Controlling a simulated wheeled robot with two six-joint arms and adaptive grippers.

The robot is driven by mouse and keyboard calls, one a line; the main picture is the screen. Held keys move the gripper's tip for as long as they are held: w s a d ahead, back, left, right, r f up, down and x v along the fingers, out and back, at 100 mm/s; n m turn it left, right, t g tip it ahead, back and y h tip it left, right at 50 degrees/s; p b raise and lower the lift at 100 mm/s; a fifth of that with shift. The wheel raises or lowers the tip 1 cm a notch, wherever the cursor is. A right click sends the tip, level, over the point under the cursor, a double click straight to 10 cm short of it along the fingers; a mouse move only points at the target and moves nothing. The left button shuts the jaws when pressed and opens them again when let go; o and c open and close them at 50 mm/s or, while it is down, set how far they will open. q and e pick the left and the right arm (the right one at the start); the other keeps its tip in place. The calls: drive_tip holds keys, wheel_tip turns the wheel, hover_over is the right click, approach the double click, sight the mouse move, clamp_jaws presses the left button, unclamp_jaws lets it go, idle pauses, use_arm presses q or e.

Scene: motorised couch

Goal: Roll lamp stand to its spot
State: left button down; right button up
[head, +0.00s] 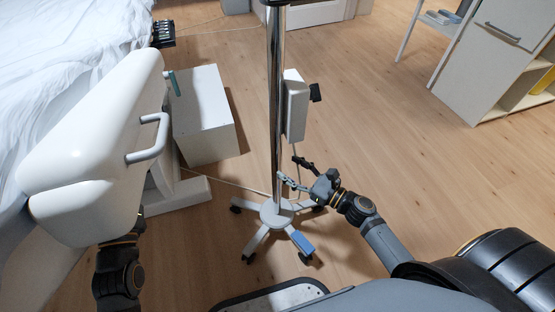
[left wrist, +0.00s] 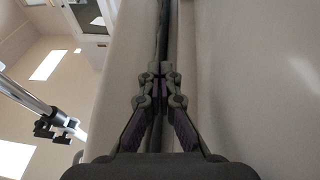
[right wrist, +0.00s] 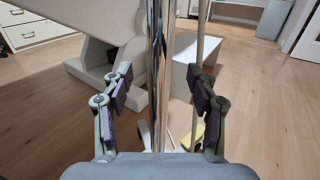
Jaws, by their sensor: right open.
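The lamp stand (head: 275,110) is a chrome pole on a pale wheeled base (head: 277,213) with several legs, and a white box (head: 296,105) is mounted on it. It stands upright on the floor. My right gripper (head: 292,170) is open at the lower pole. In the right wrist view the pole (right wrist: 156,75) runs between the spread fingers (right wrist: 160,82), with no clear contact. No marked spot is identifiable.
A big white couch part (head: 90,150) with a grey handle fills the left. A white box-shaped unit (head: 202,115) stands behind it, left of the pole. A cable crosses the floor near the base. A cabinet (head: 500,55) stands at the upper right. Floor right of the stand is clear.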

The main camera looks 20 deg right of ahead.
sight(281, 163)
drive_tip(key=p+x, duration=0.1)
drive_tip(key=x, duration=0.4)
drive_tip(key=shift+w, duration=0.15)
use_arm(q)
wheel_tip(281, 163, down, 12)
drive_tip(key=s+g, duration=0.1)
drive_tip(key=g, duration=0.4)
use_arm(e)
drive_tip(key=shift+w+a, duration=0.3)
use_arm(q)
drive_tip(key=shift+d, duration=0.1)
use_arm(e)
clamp_jaws()
use_arm(q)
drive_tip(key=shift+r, duration=0.1)
